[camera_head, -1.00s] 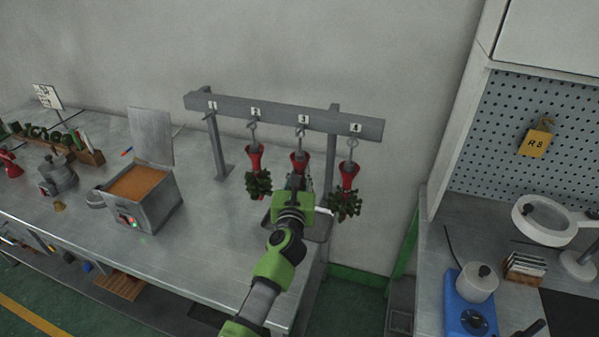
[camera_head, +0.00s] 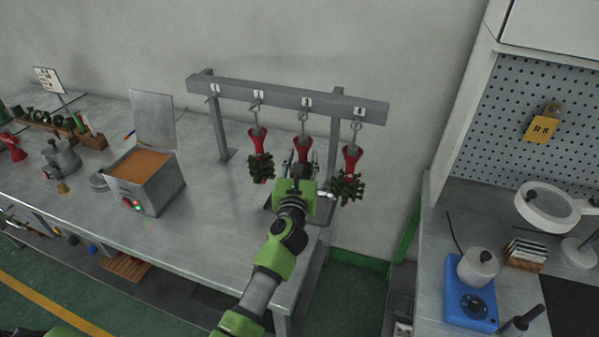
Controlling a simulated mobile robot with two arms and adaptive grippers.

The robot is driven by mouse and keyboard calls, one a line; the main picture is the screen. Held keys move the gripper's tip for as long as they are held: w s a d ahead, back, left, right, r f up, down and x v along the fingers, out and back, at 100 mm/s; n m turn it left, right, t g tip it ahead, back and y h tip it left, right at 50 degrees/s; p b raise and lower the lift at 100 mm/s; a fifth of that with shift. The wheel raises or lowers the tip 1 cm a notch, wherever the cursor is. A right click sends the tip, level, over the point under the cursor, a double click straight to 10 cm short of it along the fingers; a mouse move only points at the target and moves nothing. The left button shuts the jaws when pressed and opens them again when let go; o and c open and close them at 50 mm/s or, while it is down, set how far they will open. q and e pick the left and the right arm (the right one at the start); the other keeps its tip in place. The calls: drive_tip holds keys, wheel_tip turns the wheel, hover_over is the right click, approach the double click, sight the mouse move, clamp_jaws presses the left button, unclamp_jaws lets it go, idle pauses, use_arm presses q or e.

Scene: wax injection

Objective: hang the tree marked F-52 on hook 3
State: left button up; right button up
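The grey rack (camera_head: 230,90) carries four numbered hooks. A tree with a red cone (camera_head: 302,150) hangs from hook 3 (camera_head: 303,116); its lower part is hidden behind my gripper, and no F-52 mark is readable.
Trees with red cones and green parts hang on hook 2 (camera_head: 260,165) and hook 4 (camera_head: 348,178), close on both sides of my gripper. Hook 1 (camera_head: 212,92) is empty. A wax-filled box (camera_head: 146,190) stands left on the bench.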

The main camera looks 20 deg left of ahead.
use_arm(q)
drive_tip(key=s+d, duration=0.2)
drive_tip(key=s, duration=0.8)
drive_tip(key=shift+s+r, duration=0.15)
drive_tip(key=shift+s, duration=0.1)
